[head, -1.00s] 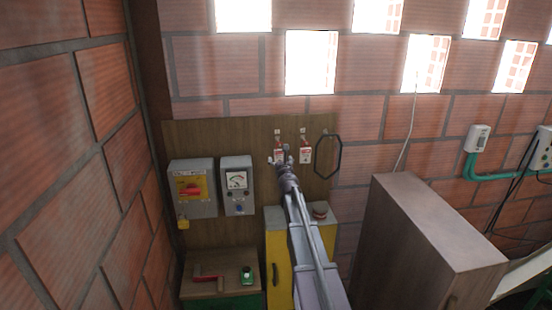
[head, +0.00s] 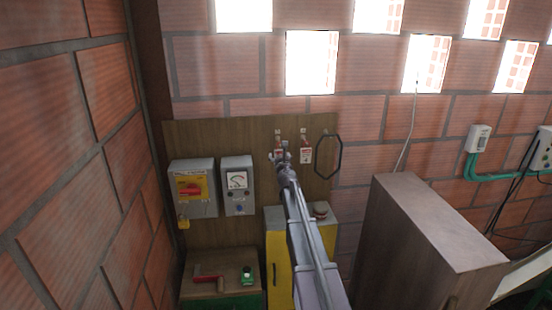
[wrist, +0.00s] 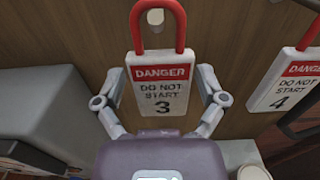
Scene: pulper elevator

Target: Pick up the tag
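A white tag (wrist: 160,87) with a red DANGER band, the words DO NOT START and the number 3 hangs upright by its red loop (wrist: 157,25) in the wrist view. My gripper (wrist: 160,84) is open, with one finger on each side of the tag and a narrow gap showing beside each edge. In the head view, my gripper (head: 280,156) covers most of this tag. A second, similar tag (wrist: 287,84) marked 4 hangs to its right; it also shows in the head view (head: 306,155).
The tags hang on a wooden board (head: 225,135). Grey switch boxes (head: 192,187) are mounted to the left, and a black hexagonal ring (head: 341,157) hangs to the right. A yellow cabinet (head: 279,270) stands below. A tall brown cabinet (head: 410,250) stands at the right.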

